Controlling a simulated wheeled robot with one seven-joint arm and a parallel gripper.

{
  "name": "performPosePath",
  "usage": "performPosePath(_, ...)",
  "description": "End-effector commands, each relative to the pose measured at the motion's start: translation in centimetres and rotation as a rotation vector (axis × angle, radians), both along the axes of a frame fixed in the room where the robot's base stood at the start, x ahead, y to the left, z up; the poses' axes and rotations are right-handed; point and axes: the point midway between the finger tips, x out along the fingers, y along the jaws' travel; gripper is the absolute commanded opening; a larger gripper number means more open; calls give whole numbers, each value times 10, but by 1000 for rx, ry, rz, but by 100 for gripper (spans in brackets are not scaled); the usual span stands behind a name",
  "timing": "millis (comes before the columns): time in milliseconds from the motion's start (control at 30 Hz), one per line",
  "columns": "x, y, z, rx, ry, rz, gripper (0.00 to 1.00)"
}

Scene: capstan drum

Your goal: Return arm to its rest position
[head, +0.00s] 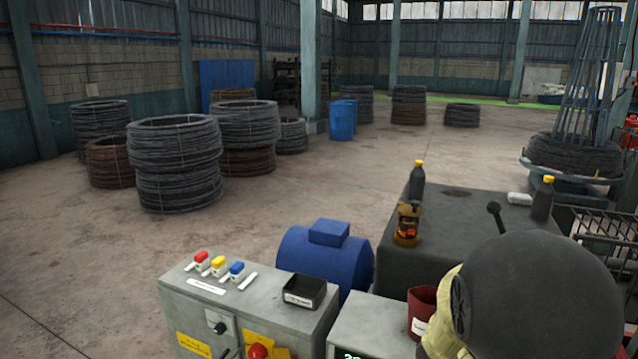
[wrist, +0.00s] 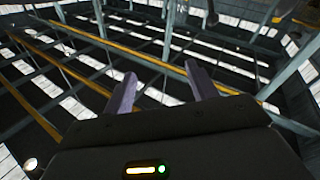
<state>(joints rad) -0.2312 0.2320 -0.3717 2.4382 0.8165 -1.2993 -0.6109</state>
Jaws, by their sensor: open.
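My gripper (wrist: 160,92) shows in the wrist view with its two fingers apart and nothing between them. Behind the fingers the wrist view shows only the roof beams and skylights of the hall, so my gripper points upward. In the head view a large dark rounded part with a yellowish piece beside it, which looks like part of my own arm, fills the lower right. My gripper's fingers do not show in the head view.
A grey control cabinet (head: 245,325) with a small black tray (head: 304,292) stands in front. A blue motor (head: 325,262), a dark bench (head: 460,225) with bottles, and a red container (head: 422,312) are close by. Wire coils (head: 175,165) stand farther back. The floor between is open.

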Motion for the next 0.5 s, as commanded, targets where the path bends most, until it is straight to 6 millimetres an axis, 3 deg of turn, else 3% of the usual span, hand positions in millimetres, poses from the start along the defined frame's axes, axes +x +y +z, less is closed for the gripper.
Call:
performPosePath(267,24,38,-66,238,125,231,58)
performPosePath(500,21,101,-145,522,359,465,58)
